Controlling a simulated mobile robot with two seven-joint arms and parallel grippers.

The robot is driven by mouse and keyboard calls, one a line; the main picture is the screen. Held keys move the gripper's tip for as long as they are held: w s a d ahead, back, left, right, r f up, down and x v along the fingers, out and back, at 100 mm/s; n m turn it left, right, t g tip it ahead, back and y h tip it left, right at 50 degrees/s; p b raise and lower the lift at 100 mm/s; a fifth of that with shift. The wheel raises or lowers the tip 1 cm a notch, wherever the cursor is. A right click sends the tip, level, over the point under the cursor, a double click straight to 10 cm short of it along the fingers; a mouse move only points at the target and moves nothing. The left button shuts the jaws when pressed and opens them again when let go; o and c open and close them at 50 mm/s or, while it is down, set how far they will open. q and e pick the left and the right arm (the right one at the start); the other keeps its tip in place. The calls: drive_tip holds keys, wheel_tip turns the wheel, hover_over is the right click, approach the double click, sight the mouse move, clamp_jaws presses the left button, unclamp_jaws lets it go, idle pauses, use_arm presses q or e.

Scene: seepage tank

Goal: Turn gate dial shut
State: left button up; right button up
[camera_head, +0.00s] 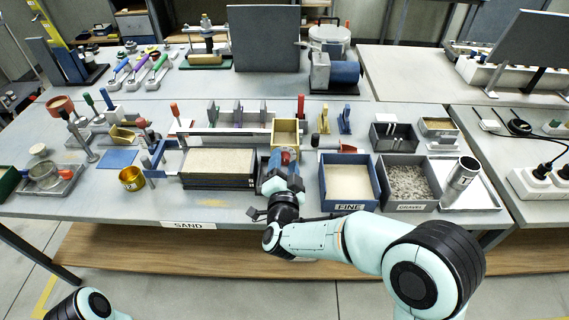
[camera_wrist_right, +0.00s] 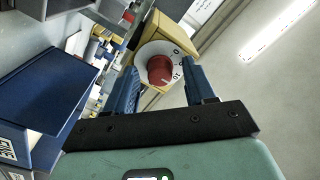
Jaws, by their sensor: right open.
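The gate dial (camera_wrist_right: 160,70) is a red round knob on a white marked disc (camera_wrist_right: 146,52), fixed to a yellow box (camera_wrist_right: 155,28) in the right wrist view. In the head view the yellow box (camera_head: 285,133) stands at the right end of the sand tank (camera_head: 218,167). My right gripper (camera_wrist_right: 161,72) is open, its two blue fingers on either side of the knob in that view. I cannot tell whether the fingertips reach around it or touch it. In the head view the right gripper (camera_head: 283,160) is just in front of the box and partly hides the dial. My left gripper is out of view.
A blue FINE bin (camera_head: 350,207) and a dark gravel bin (camera_head: 408,206) stand close to the right of my gripper. A brass cup (camera_head: 132,179) and a blue mat (camera_head: 117,159) lie left of the tank. The table's front edge strip before the tank is mostly clear.

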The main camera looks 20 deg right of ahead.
clamp_jaws()
drive_tip(key=shift+n, duration=0.3)
drive_tip(key=n+p, duration=0.1)
drive_tip(key=n, duration=0.2)
drive_tip(key=shift+n, duration=0.4)
drive_tip(key=n+p, duration=0.1)
drive_tip(key=n, duration=0.2)
drive_tip(key=shift+n, duration=0.3)
drive_tip(key=n+p, duration=0.1)
drive_tip(key=n, duration=0.3)
drive_tip(key=shift+r+p, duration=0.1)
drive_tip(key=shift+p, duration=0.2)
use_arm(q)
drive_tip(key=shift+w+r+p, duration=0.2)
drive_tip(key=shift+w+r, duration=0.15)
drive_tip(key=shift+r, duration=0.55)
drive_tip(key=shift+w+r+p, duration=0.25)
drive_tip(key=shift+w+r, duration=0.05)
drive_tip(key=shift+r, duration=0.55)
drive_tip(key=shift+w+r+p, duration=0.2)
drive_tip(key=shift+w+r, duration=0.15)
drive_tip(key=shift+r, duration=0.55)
use_arm(e)
drive_tip(key=shift+n, duration=1.9)
